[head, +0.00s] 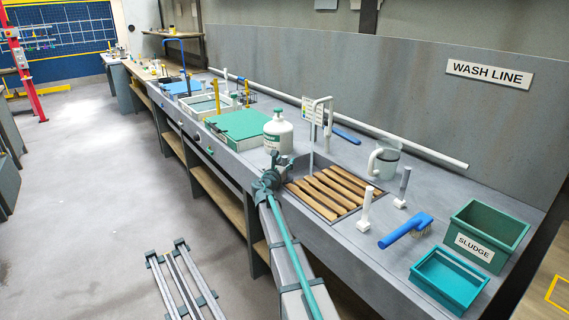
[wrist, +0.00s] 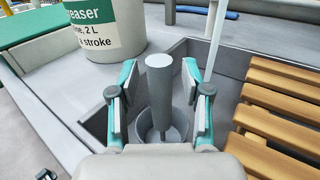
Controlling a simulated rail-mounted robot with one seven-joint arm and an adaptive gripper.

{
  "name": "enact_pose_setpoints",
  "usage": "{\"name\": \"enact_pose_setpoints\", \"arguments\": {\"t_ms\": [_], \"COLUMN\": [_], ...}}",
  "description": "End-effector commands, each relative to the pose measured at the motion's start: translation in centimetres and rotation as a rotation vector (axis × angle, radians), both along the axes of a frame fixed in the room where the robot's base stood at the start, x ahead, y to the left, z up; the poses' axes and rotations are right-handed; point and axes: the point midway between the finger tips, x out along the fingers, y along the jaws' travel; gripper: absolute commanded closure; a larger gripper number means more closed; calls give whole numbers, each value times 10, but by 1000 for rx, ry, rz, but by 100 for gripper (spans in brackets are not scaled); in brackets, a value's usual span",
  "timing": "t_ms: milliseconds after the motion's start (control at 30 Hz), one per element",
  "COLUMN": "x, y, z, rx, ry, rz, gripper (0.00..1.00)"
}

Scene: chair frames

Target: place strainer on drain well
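A grey upright post (wrist: 161,95), which seems to be the strainer's handle, stands between my fingers in the wrist view. Its lower end is inside a round grey cup-shaped rim (wrist: 176,134), at the slat-free end of the sunken basin. I cannot tell whether this rim is the strainer's basket or the drain well, nor whether the strainer is fully seated. My gripper (wrist: 161,88) is open around the post, with a gap on both sides. In the head view my gripper (head: 271,179) is over the basin's left end and hides the strainer and well.
Wooden slats (head: 335,190) fill the basin's right part. A white degreaser jug (head: 278,133) stands close behind my gripper. A thin white post and sign (head: 313,110) rise behind the basin. A white stopper (head: 365,210), blue brush (head: 405,230) and green sludge bin (head: 487,233) are to the right.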

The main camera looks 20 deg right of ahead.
Motion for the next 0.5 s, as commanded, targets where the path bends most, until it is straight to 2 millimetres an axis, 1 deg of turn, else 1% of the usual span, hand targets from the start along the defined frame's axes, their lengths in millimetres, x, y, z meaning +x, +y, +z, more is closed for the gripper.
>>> {"name": "enact_pose_setpoints", "arguments": {"t_ms": [167,267,367,400,500], "x": [-1,-1,-1,-8,-23], "y": [0,0,0,7,20], "z": [-2,4,15,10,10], "rx": [2,1,1,2,1], "ry": [2,1,1,2,1], "rz": [-1,-1,0,1,1], "gripper": [52,52,52,52,52]}}
